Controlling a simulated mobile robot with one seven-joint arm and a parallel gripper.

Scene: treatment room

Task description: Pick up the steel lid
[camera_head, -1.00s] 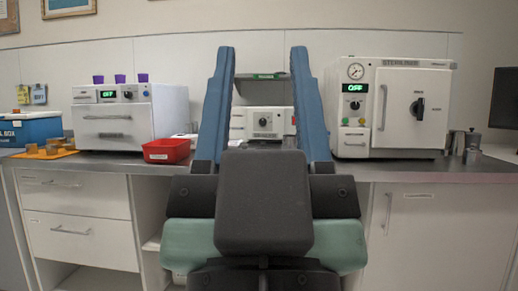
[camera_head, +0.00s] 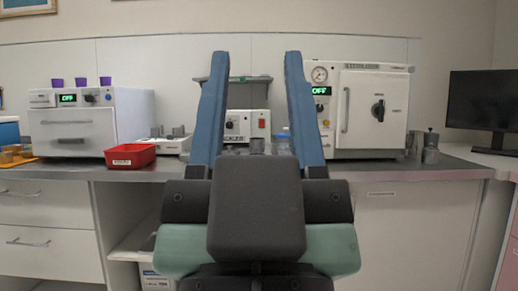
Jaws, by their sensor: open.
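My gripper (camera_head: 256,56) points forward over the counter, its two blue fingers wide apart with nothing between them. A small steel canister (camera_head: 430,150) stands on the counter right of the white steriliser, with a small knob-like top (camera_head: 430,131) that may be the steel lid. It is too small to be sure. A grey metal cylinder (camera_head: 257,146) shows between my fingers, farther back on the counter. My gripper is well left of the steel canister and apart from both.
The steriliser (camera_head: 372,108) stands right of my fingers, and a monitor (camera_head: 483,102) is at far right. A red tray (camera_head: 130,156), a white device with purple cups (camera_head: 82,117) and a small scaler unit (camera_head: 247,124) are on the counter (camera_head: 400,172). Cabinets are below.

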